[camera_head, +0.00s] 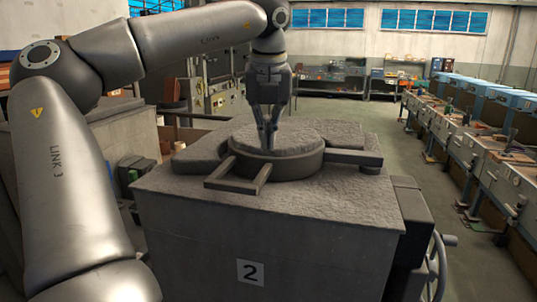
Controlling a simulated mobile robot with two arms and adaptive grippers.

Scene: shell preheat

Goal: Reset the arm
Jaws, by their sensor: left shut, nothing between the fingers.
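My left arm (60,150) comes in from the left and arches over to the middle of the view. My left gripper (267,146) points straight down, with its fingertips close together and nothing between them. The fingertips are over the round grey lid (300,137) on top of the block-shaped furnace marked 2 (270,235). I cannot tell whether they touch the lid. My right gripper is not in view.
A handwheel (438,262) sticks out at the furnace's right side. A bar frame (235,184) juts from the lid. Workbenches (480,150) line the right, and the floor aisle (385,130) between is clear. Shelves (330,85) stand at the back.

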